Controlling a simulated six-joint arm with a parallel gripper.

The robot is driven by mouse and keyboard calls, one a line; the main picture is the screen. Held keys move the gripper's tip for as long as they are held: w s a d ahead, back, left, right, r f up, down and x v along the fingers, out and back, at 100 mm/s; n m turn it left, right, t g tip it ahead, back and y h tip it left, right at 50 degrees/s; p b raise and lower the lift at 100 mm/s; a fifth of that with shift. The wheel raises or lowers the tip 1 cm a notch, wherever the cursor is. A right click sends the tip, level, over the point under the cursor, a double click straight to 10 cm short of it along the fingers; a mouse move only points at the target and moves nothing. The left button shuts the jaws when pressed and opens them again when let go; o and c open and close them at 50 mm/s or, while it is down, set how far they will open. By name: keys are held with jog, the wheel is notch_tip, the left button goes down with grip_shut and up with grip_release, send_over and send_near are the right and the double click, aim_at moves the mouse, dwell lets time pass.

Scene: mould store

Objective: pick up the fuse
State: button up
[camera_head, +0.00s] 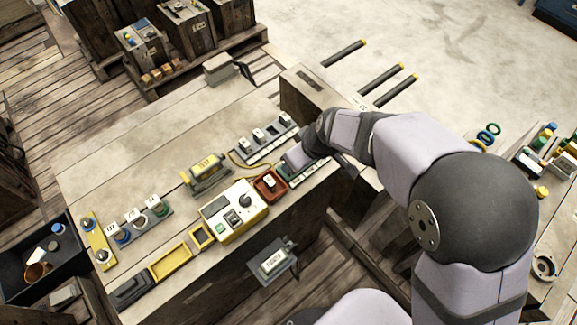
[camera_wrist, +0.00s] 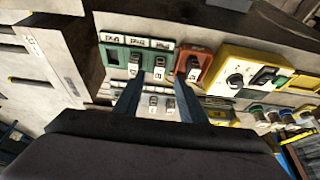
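Several small dark pieces with white labels, which look like fuses, show in the wrist view. Two, a left one (camera_wrist: 133,66) and a right one (camera_wrist: 159,69), stand at a green holder (camera_wrist: 113,57). Another labelled piece (camera_wrist: 193,70) sits in a red tray (camera_wrist: 205,58). I cannot tell which one is the task's fuse. My gripper (camera_wrist: 157,88) is open, its two dark fingers apart with nothing seen between them. It points toward the green holder. In the head view my gripper (camera_head: 296,158) is over the holder, partly hidden by my arm, and the red tray (camera_head: 258,191) is beside it.
A yellow control box (camera_head: 237,222) stands left of the red tray. A grey rack (camera_head: 262,150) with white-labelled pieces is just behind. A yellow tester (camera_head: 207,172) and another row of switches (camera_head: 138,225) stand on the bench farther left.

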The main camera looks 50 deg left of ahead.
jog(key=shift+p+x, duration=0.7)
jog(key=shift+x, duration=1.85)
jog(key=shift+c, duration=0.7)
jog(key=shift+r, duration=0.1)
grip_shut()
